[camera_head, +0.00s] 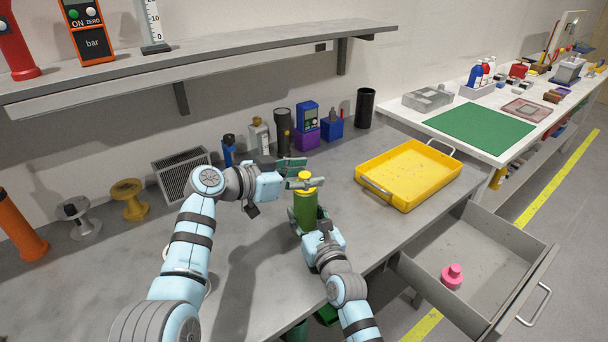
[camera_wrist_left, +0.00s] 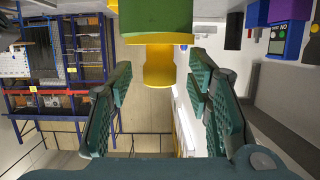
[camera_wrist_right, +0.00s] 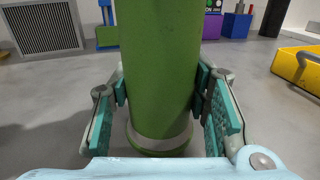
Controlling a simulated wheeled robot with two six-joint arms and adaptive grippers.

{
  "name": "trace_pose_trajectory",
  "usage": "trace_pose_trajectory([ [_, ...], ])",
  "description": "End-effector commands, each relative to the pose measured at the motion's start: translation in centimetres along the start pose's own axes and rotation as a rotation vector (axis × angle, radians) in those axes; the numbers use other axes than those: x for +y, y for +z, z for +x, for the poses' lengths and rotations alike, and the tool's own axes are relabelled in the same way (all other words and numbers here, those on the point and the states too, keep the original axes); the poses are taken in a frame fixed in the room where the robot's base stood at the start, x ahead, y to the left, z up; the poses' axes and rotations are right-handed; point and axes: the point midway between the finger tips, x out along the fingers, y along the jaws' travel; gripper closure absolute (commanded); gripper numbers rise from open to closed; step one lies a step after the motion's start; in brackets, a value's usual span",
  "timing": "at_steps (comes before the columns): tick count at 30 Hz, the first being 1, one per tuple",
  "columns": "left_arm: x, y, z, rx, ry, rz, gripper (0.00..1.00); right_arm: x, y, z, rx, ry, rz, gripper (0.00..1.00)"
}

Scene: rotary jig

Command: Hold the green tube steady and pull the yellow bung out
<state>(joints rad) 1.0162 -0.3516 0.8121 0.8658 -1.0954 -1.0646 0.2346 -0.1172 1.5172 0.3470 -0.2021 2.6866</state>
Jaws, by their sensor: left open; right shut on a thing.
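The green tube (camera_head: 305,212) stands upright on the grey bench in the head view. It fills the middle of the right wrist view (camera_wrist_right: 160,70). My right gripper (camera_wrist_right: 160,95) is shut on its lower part, a finger on each side. The yellow bung (camera_head: 305,180) sits in the tube's top end. In the left wrist view the bung (camera_wrist_left: 159,68) hangs below the tube's rim, as that picture is upside down. My left gripper (camera_head: 296,172) is open at the height of the bung, its fingers on either side of it with gaps.
A yellow tray (camera_head: 376,188) stands to the right on the bench. Several bottles and devices, with a black cup (camera_head: 365,108), line the wall. A shelf (camera_head: 200,62) runs above.

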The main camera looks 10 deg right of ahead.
Motion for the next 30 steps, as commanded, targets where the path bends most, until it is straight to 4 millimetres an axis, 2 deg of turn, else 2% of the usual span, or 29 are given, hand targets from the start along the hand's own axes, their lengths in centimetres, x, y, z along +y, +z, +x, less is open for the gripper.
trace_pose_trajectory([
  [8,0.01,0.04,0.33,-0.001,-0.001,0.001,0.54,0.02,-0.04,-0.01,0.001,0.000,0.001,0.90],
  [17,0.00,0.04,0.30,-0.001,-0.001,0.000,1.00,0.02,-0.04,-0.01,0.001,0.000,0.001,0.90],
  [18,0.00,0.05,0.30,-0.001,-0.001,0.000,1.00,0.02,-0.04,-0.01,0.001,0.000,0.001,0.90],
  [19,0.00,0.04,0.29,-0.001,-0.001,0.000,0.82,0.02,-0.04,-0.01,0.001,0.000,0.001,0.90],
  [22,0.00,0.05,0.29,-0.001,-0.001,0.000,0.98,0.02,-0.04,-0.01,0.001,0.000,0.001,0.90],
  [30,0.00,0.04,0.28,-0.001,-0.001,0.000,1.00,0.02,-0.04,-0.01,0.001,0.000,0.001,0.90],
])
